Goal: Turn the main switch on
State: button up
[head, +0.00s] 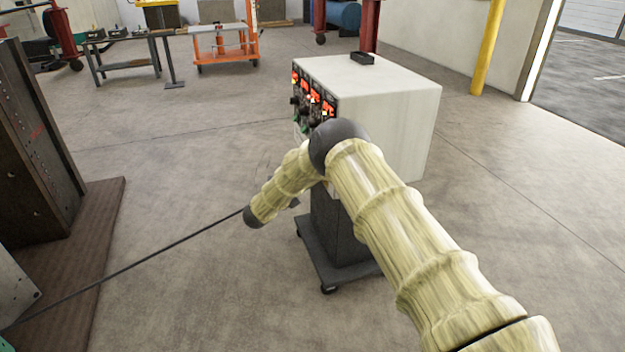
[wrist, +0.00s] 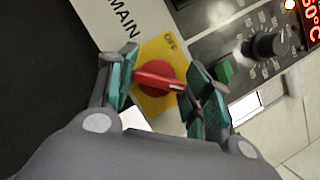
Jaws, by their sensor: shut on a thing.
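The main switch (wrist: 150,71) is a round red knob with a raised bar handle on a yellow plate (wrist: 155,51). The word OFF is printed on the plate above the knob, and MAIN stands on the pale label beside it. The bar lies nearly level in the wrist view, its right end slightly lower. My gripper (wrist: 164,90) has its teal fingertips on either side of the knob and is shut on it. In the head view, my arm hides the gripper and the switch.
The white control cabinet (head: 395,95) stands on a dark wheeled base, with a panel of red displays (head: 314,98) on its left face. A green button (wrist: 224,71) and black dial (wrist: 268,45) sit near the switch.

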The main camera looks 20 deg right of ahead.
jog(key=shift+f, duration=0.15)
jog(key=o, duration=1)
jog(key=shift+a, duration=0.15)
jog(key=v, duration=1.1)
jog(key=shift+s+a, duration=0.15)
jog(key=shift+a, duration=0.25)
